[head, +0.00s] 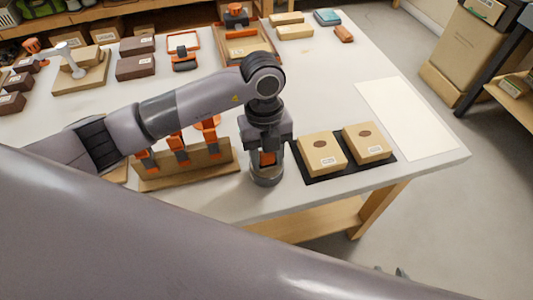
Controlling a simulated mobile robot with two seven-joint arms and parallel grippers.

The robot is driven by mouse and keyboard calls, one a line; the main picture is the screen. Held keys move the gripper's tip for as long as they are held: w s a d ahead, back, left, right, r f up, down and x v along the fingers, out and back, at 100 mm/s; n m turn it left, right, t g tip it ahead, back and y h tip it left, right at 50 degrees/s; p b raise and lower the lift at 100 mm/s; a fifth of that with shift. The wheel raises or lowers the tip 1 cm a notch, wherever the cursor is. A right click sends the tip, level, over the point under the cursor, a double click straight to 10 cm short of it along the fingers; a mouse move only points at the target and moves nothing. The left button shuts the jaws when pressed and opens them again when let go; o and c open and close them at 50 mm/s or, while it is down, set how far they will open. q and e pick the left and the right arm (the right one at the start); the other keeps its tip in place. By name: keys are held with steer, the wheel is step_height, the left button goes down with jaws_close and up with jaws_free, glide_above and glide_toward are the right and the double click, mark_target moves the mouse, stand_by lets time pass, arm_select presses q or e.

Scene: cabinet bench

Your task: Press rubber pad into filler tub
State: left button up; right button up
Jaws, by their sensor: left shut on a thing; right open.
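My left gripper (266,150) points down over the front of the table. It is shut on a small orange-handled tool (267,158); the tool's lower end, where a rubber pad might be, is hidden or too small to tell. A round grey tub-like thing (266,178) is directly below the gripper, in line with the tool. I cannot tell whether the tool touches it or how far inside it is. My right gripper (402,273) barely shows as small grey tips past my large arm link at the lower right; it is open and apart from these things.
Right of the tub, two tan blocks (322,155) with brown oval spots lie on a black mat (300,170). A wooden rack (190,168) with orange-handled tools stands to the left. A pale sheet (405,115) lies at right. Blocks and trays fill the back; the front edge is close.

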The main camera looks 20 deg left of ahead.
mark_target(267, 156)
arm_select(q)
steer(key=shift+r+p, duration=2.85)
steer(key=shift+r, duration=0.7)
steer(key=m, duration=0.3)
steer(key=shift+w+a+r, duration=0.15)
steer(key=shift+a+r, duration=0.1)
steer(key=shift+a, duration=0.1)
steer(key=a+r+n+t, duration=0.1)
steer(key=a+r+n, duration=0.2)
steer(key=n, duration=1.3)
steer(key=a+r+n+t, duration=0.1)
steer(key=a+r+n, duration=0.2)
steer(key=n, duration=1.3)
steer(key=shift+a+t+y, duration=0.3)
steer(key=shift+a+y, duration=0.1)
steer(key=shift+a, duration=0.8)
